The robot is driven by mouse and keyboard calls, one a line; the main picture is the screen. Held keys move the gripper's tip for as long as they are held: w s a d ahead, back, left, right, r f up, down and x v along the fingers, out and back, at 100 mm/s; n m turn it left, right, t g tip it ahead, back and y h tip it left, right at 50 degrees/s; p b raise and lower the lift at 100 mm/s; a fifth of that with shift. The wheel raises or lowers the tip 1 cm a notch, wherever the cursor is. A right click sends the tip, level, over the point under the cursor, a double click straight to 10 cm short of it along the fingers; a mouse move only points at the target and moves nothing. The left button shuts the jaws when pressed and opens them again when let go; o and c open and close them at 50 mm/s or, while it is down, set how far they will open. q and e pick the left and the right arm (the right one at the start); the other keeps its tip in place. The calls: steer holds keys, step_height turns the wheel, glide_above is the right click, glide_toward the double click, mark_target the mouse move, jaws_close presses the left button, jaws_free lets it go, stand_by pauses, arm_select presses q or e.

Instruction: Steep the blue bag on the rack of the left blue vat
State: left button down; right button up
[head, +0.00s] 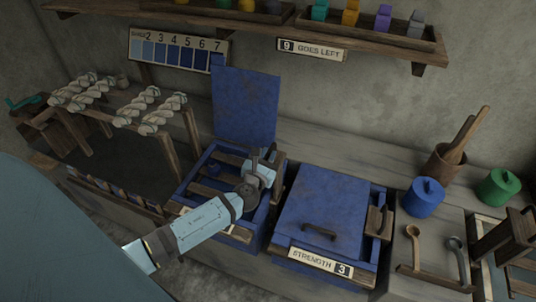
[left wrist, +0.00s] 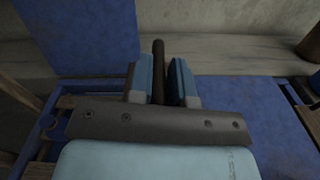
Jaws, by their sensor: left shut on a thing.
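The left blue vat (head: 189,190) stands open, its blue lid (head: 246,105) raised upright behind it. Wooden slats of the rack (head: 228,157) show inside. A small dark blue lump (head: 213,169) is there, perhaps the blue bag, but it is too small to be sure. My left gripper (head: 262,163) is over the vat's right side. In the left wrist view, its blue finger pads (left wrist: 160,82) are shut on a dark upright rod (left wrist: 158,58). The rod's lower end is hidden by the gripper. My right gripper is not in view.
The right blue vat (head: 322,205) is closed, with a plate reading strength 3. Blue (head: 424,197) and green (head: 497,187) jars and ladles (head: 413,245) are at right. A rack of twisted skeins (head: 150,110) stands left. A shelf (head: 370,42) overhangs the back.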

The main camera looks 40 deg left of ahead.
arm_select(q)
step_height(320, 180, down, 14)
steer(key=b, duration=0.9)
steer(key=shift+a+r+b, duration=0.15)
steer(key=shift+r+b, duration=0.1)
steer(key=shift+b, duration=0.1)
steer(key=shift+f+b, duration=0.6)
steer(key=shift+f, duration=0.15)
steer(key=shift+s, duration=0.1)
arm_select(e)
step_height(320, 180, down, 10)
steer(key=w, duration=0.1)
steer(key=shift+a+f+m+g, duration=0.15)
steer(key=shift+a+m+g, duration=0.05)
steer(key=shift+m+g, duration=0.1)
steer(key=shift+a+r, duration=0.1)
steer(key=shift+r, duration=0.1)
